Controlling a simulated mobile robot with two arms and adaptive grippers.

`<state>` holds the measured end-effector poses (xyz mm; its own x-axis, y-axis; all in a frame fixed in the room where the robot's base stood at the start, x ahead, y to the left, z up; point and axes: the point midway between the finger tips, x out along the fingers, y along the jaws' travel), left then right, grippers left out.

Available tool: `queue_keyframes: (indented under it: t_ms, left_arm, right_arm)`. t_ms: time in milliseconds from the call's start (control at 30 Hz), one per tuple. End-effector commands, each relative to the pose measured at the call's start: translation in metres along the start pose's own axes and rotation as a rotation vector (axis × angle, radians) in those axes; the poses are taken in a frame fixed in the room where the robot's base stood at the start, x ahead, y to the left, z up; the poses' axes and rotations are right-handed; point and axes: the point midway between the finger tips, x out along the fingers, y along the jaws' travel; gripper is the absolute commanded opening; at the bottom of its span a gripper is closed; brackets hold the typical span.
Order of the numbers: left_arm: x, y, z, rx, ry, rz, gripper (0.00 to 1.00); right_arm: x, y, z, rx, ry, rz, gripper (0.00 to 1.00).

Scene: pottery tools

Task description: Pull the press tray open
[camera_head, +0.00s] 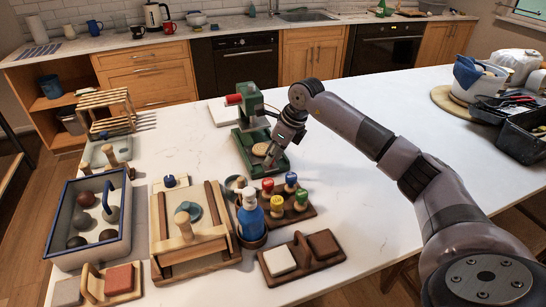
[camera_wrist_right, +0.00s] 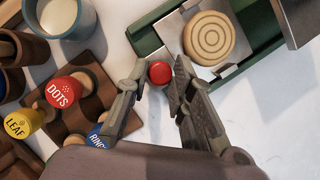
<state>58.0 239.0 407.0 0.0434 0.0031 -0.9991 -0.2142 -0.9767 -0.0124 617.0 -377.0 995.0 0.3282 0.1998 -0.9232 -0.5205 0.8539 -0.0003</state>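The green press (camera_head: 249,106) stands on the white table, with a red part at its upper left. Its tray (camera_wrist_right: 178,41) is a metal plate in a green frame, bearing a round wooden disc with ringed grooves (camera_wrist_right: 209,38); the disc also shows in the head view (camera_head: 261,149). A red ball knob (camera_wrist_right: 159,73) is at the tray's near edge. My right gripper (camera_head: 271,160) is at the press's front right. In the right wrist view its fingers (camera_wrist_right: 160,80) are apart, one on each side of the knob; contact is unclear. My left gripper is out of view.
A wooden stand (camera_head: 268,216) with red, blue, green and yellow stamps is close in front of the press. A blue bottle (camera_head: 250,218) and a wooden box (camera_head: 192,265) stand to the left. The table right of the press is clear beneath my arm.

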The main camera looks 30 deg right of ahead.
Motion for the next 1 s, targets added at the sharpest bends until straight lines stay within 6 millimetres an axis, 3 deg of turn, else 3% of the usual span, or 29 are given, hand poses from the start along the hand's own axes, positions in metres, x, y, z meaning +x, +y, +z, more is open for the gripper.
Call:
queue_keyframes:
  t_ms: [100,233,367,533,667,1000]
  left_arm:
    - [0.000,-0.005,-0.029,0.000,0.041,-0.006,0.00]
    - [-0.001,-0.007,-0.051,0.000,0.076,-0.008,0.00]
    - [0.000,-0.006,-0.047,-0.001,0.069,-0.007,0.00]
    - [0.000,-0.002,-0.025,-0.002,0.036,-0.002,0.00]
    - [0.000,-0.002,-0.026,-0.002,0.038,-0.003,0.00]
    - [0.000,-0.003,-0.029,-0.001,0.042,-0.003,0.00]
  right_arm:
    - [0.002,0.001,-0.001,0.000,0.004,0.003,0.30]
    - [0.002,0.001,-0.001,0.000,0.004,0.003,0.39]
    - [0.002,0.001,-0.002,0.000,0.005,0.003,0.41]
    - [0.002,0.001,-0.002,-0.001,0.005,0.004,0.41]
    - [-0.006,0.001,-0.001,-0.001,0.004,0.003,0.41]
    - [-0.074,-0.001,0.000,0.000,0.002,-0.001,0.41]
